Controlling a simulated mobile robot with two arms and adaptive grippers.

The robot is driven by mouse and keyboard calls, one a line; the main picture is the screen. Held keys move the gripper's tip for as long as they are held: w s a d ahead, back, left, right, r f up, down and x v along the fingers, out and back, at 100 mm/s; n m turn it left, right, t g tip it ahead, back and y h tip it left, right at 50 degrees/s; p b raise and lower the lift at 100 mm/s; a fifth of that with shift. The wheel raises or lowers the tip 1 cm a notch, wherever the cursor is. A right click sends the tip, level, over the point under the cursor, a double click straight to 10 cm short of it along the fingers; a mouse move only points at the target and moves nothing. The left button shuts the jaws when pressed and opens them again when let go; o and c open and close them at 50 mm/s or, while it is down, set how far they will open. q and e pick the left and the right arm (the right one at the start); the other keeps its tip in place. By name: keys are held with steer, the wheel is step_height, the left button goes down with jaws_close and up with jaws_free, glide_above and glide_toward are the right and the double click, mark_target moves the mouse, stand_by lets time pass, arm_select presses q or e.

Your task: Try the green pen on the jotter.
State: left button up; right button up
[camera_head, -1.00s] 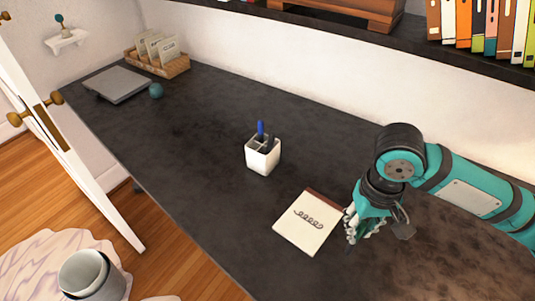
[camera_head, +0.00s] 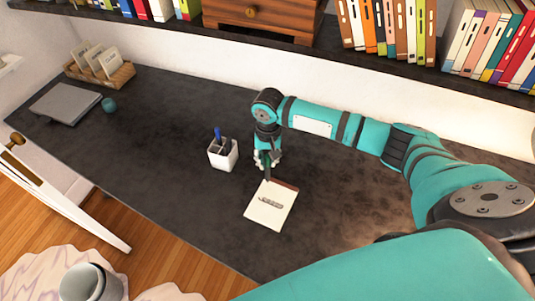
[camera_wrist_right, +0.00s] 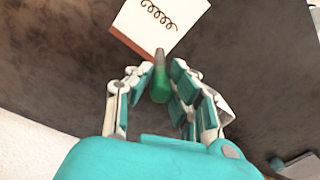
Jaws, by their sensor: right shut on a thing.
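The jotter (camera_head: 262,216) lies on the dark desk, a cream page with a brown band along its far edge. A looped dark scribble shows on the page, also in the right wrist view (camera_wrist_right: 158,14). My right gripper (camera_head: 267,164) is just beyond the jotter's far edge, pointing down. In the right wrist view its fingers close around the green pen (camera_wrist_right: 160,86), whose grey end points toward the jotter. I cannot tell whether the pen touches the page or desk. My left gripper is not in view.
A white pen cup (camera_head: 222,157) with a blue pen (camera_head: 218,135) and a dark one stands left of the gripper. A closed laptop (camera_head: 65,103), a teal ball (camera_head: 109,104) and a card tray (camera_head: 100,75) are far left. A shelf with books overhangs the back.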

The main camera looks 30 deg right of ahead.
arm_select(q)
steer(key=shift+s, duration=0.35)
arm_select(e)
steer(key=shift+a+r+p, duration=0.1)
steer(key=shift+p, duration=0.65)
steer(key=shift+f+b, duration=0.8)
steer(key=shift+f, duration=1.3)
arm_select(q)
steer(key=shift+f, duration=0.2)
arm_select(e)
steer(key=shift+f, duration=0.35)
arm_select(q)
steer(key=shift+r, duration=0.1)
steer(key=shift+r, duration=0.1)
arm_select(e)
steer(key=shift+s, duration=0.15)
